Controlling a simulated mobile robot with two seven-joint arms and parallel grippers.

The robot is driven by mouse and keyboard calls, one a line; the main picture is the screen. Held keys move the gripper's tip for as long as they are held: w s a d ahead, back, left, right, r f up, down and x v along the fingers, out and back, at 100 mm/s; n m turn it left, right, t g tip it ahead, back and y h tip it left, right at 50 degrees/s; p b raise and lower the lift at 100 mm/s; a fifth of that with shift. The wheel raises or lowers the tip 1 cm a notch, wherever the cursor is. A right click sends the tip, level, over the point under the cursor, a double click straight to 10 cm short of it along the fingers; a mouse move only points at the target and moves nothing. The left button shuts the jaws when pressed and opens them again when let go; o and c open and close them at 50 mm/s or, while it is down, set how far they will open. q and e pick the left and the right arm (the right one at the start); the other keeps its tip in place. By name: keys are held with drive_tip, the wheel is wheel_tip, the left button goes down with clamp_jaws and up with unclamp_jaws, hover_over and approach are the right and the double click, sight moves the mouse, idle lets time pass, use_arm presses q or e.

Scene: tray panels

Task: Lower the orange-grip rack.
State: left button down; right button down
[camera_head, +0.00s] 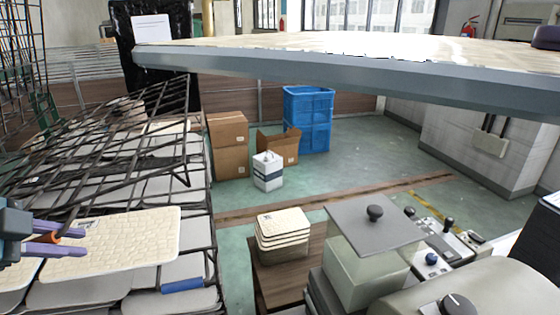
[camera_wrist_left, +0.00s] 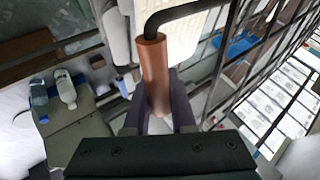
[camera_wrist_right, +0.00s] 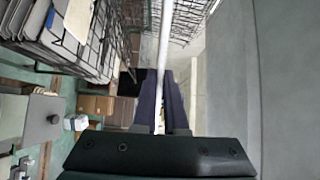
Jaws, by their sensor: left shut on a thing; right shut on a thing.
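The orange grip (camera_wrist_left: 155,80) sits on a bent black rod in the left wrist view. My left gripper (camera_wrist_left: 156,92) is shut on it, one finger on each side. In the head view this gripper (camera_head: 42,238) is at the left edge, with a bit of orange between its purple fingers. The black wire rack (camera_head: 209,225) fills the left side, with slanting bars over grey and cream panels (camera_head: 120,245). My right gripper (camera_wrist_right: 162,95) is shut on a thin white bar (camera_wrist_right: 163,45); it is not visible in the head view. What that bar belongs to is unclear.
A large pale-topped slab (camera_head: 350,65) with a grey edge crosses the top. Blue crates (camera_head: 308,120), cardboard boxes (camera_head: 228,145) and a white container (camera_head: 267,172) stand on the green floor. A stack of cream panels (camera_head: 283,235) and a lidded box (camera_head: 375,225) are in front.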

use_arm(q)
drive_tip(key=shift+y, duration=0.5)
drive_tip(key=shift+w+d+f+b, duration=0.1)
drive_tip(key=shift+d+f+b, duration=0.1)
drive_tip(key=shift+f, duration=1.15)
drive_tip(key=shift+d+f+b, duration=0.15)
drive_tip(key=shift+f+b, duration=0.05)
drive_tip(key=shift+f, duration=1.1)
drive_tip(key=c, duration=0.8)
unclamp_jaws()
drive_tip(key=shift+o, duration=0.2)
drive_tip(key=p+v, duration=1.2)
drive_tip(key=shift+w, duration=0.1)
